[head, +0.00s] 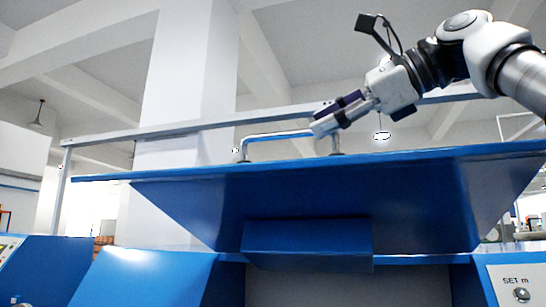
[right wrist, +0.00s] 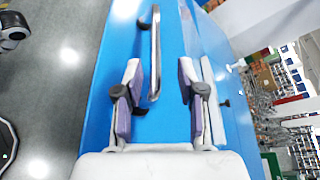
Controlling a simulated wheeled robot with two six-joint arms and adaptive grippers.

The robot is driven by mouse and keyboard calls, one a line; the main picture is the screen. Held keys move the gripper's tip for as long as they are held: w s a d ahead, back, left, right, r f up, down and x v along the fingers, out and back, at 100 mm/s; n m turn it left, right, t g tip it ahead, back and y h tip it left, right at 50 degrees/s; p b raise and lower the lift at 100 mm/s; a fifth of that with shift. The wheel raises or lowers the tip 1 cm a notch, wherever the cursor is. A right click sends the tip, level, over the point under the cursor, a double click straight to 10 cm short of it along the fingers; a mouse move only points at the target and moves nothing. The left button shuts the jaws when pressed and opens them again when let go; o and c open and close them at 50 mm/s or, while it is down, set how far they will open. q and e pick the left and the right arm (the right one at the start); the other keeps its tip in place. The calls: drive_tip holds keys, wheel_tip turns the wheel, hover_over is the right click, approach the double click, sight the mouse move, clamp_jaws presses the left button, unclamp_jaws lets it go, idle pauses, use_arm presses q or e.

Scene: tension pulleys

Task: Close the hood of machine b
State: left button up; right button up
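The blue hood (head: 410,205) of the machine is raised and spans the middle of the head view. Its underside faces me. A metal bar handle (head: 275,136) stands on its upper edge. My right gripper (head: 328,117) is at the right end of this handle. In the right wrist view, the fingers of my right gripper (right wrist: 160,70) are spread apart. The handle (right wrist: 155,45) runs between and beyond the fingertips, over the blue hood surface (right wrist: 118,60). I cannot tell whether a finger touches it. My left gripper is in neither view.
Another blue machine part with a panel (head: 40,265) is at the lower left. A grey rail (head: 190,129) runs behind the hood. Grey floor (right wrist: 50,90) lies left in the wrist view.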

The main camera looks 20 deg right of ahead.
sight(291, 134)
drive_tip(key=shift+w+a, duration=0.2)
drive_tip(key=shift+w, duration=0.15)
drive_tip(key=shift+s+a, duration=0.15)
drive_tip(key=shift+a, duration=0.15)
drive_tip(key=shift+w+a+f+p, duration=0.15)
drive_tip(key=shift+a+p, duration=0.1)
drive_tip(key=shift+a, duration=0.3)
drive_tip(key=shift+w+a+f+p, duration=0.1)
drive_tip(key=shift+w+a+p, duration=0.1)
drive_tip(key=shift+a, duration=0.35)
drive_tip(key=x, duration=0.3)
drive_tip(key=shift+w+d+p, duration=0.15)
drive_tip(key=shift+w+p, duration=0.15)
drive_tip(key=shift+w, duration=0.15)
drive_tip(key=shift+w+f, duration=0.2)
drive_tip(key=shift+w, duration=0.05)
drive_tip(key=shift+s+r, duration=0.1)
drive_tip(key=shift+s, duration=0.3)
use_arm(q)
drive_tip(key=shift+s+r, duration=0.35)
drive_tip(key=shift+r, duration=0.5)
use_arm(e)
clamp_jaws()
